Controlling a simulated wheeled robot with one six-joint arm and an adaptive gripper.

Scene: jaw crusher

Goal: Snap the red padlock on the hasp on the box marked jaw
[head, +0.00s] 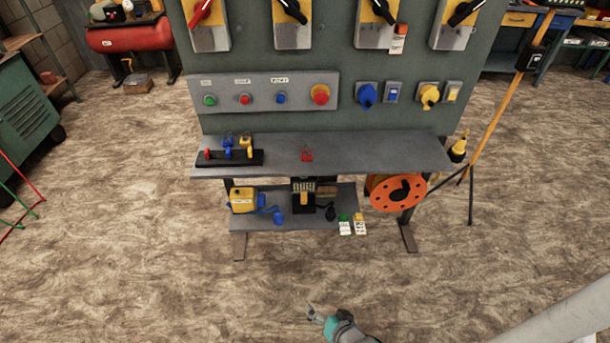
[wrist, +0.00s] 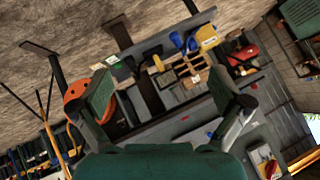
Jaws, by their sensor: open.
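The red padlock (head: 307,154) lies on the bare middle of the grey shelf (head: 370,152) below the panel. Several grey switch boxes with yellow plates line the panel top: red-handled (head: 208,22), then black-handled (head: 292,22), (head: 375,22) and (head: 456,22). Their tops are cut off; I cannot read a jaw marking or make out a hasp. My gripper (head: 318,315) is low in front of the bench, well away from the padlock. In the tilted wrist view my gripper (wrist: 172,100) has its fingers spread, with nothing held between them.
A black rack (head: 230,158) with blue, yellow and red padlocks stands on the shelf's left. A button box (head: 262,92) is above. A yellow case (head: 243,200) sits on the lower shelf; an orange cable reel (head: 397,190) hangs right. The floor in front is clear.

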